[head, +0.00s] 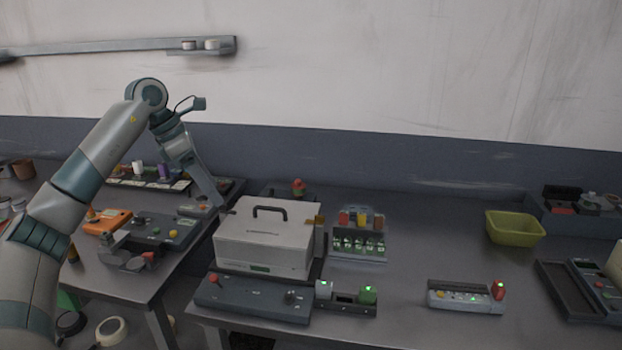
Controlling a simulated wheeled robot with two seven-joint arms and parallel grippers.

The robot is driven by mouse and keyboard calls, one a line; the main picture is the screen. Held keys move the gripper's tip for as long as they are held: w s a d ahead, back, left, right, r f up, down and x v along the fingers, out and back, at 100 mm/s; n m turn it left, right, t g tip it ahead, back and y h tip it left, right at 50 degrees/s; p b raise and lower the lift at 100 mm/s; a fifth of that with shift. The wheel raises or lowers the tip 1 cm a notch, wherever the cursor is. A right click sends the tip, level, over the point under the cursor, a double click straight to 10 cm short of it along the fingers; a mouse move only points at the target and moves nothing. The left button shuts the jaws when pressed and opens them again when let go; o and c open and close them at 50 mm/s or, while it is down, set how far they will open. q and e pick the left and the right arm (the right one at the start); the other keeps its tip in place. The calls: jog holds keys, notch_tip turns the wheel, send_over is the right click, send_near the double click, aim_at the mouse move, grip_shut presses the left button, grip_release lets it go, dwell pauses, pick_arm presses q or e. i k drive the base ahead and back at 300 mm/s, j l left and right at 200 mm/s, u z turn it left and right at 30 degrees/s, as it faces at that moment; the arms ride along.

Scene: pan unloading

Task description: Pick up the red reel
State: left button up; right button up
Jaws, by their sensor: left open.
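I cannot make out a red reel for certain. A small red piece (298,187) stands at the back of the right table, behind the white case. Another red piece (498,290) stands at the right end of a grey device. My left arm comes in from the left and bends down at the wrist. My left gripper (212,203) points down over the back of the left table, left of the white case. It is open, and nothing shows between its fingers. My right gripper is not in view.
The white case (262,240) with a black handle stands beside my left gripper. A grey panel (252,302) lies before it. A rack (357,245) with coloured pieces is to its right. A yellow-green bin (514,229) stands farther right. The table between rack and bin is clear.

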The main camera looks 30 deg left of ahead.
aim_at(298, 188)
jog(key=i, duration=1)
